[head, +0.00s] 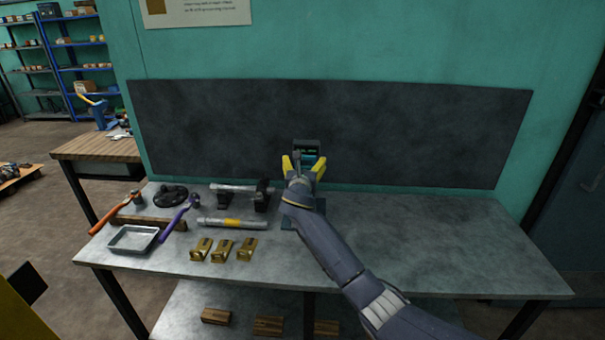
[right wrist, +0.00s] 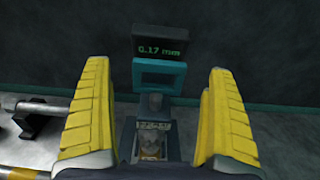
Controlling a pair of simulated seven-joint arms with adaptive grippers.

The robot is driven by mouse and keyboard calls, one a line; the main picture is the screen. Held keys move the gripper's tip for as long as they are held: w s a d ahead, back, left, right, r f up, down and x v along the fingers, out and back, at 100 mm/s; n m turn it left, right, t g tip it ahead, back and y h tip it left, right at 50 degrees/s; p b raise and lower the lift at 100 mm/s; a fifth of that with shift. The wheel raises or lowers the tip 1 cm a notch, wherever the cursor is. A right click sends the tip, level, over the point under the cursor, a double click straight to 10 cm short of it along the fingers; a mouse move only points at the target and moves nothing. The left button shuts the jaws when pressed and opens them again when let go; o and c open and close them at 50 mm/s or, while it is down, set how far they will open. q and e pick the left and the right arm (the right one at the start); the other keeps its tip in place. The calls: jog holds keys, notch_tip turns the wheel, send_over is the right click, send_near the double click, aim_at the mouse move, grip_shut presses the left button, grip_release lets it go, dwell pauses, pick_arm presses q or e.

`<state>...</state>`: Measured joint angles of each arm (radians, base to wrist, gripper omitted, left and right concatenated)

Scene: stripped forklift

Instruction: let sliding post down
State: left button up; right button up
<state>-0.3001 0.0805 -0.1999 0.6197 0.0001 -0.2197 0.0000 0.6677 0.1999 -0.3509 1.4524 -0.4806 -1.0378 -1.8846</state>
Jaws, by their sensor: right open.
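A measuring stand with a black display (head: 306,145) stands at the back of the metal bench, near the dark back panel. In the right wrist view its display (right wrist: 161,47) reads 0.17 mm, above a teal frame (right wrist: 160,76). A short grey post (right wrist: 153,103) shows below the frame, over a small part with a brassy patch (right wrist: 152,142); I cannot tell whether they touch. My right gripper (head: 304,163) is open in front of the stand. Its yellow fingers (right wrist: 157,108) are on either side of the post, apart from it.
Left of the stand are dark supports (head: 262,196), a metal rod with a yellow band (head: 232,223), several brass blocks (head: 223,250), a metal tray (head: 133,240) and orange- and purple-handled tools. The bench (head: 440,240) is clear on the right. The back panel (head: 420,135) stands close behind.

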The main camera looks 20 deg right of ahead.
jog(key=v, duration=0.7)
jog(key=shift+a, duration=0.1)
